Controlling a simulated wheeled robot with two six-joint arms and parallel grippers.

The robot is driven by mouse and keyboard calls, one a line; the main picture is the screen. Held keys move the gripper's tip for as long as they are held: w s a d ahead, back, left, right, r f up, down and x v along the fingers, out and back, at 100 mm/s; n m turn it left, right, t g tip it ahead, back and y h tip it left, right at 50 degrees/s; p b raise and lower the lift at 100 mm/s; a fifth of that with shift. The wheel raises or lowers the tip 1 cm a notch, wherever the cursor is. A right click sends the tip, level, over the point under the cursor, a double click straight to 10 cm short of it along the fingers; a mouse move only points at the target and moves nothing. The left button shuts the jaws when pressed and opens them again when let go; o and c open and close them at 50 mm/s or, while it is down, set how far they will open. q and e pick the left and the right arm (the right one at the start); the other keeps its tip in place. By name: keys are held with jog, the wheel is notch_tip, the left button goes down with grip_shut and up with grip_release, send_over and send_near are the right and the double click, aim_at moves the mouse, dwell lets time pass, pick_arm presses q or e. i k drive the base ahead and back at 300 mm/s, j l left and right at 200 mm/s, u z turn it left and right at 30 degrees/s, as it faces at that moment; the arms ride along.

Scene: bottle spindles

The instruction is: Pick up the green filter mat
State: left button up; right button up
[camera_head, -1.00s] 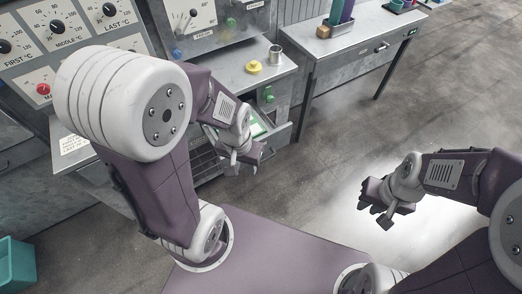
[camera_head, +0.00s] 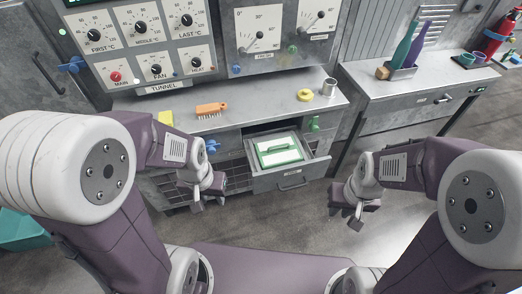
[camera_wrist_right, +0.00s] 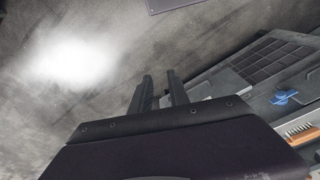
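The green filter mat (camera_head: 280,150) lies in the open drawer (camera_head: 290,178) below the counter in the head view. It shows as a green rim around a pale middle, with a green bar across it. My left gripper (camera_head: 208,201) hangs in front of the bench, left of the drawer, open and empty. My right gripper (camera_head: 346,215) is right of the drawer, apart from it, also open and empty. In the right wrist view its two fingers (camera_wrist_right: 159,92) stand apart with nothing held between them; the mat is not in that view.
The counter (camera_head: 250,108) above the drawer bears an orange brush (camera_head: 211,108), a yellow block (camera_head: 166,117), a yellow knob-like piece (camera_head: 304,95) and a metal cup (camera_head: 329,87). A second table (camera_head: 420,85) stands right. Floor between the grippers is clear.

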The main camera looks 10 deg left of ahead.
aim_at(272, 153)
jog(key=i+j+u, duration=0.3)
jog(key=i, duration=0.15)
jog(key=i+u, duration=0.25)
jog(key=i, duration=0.2)
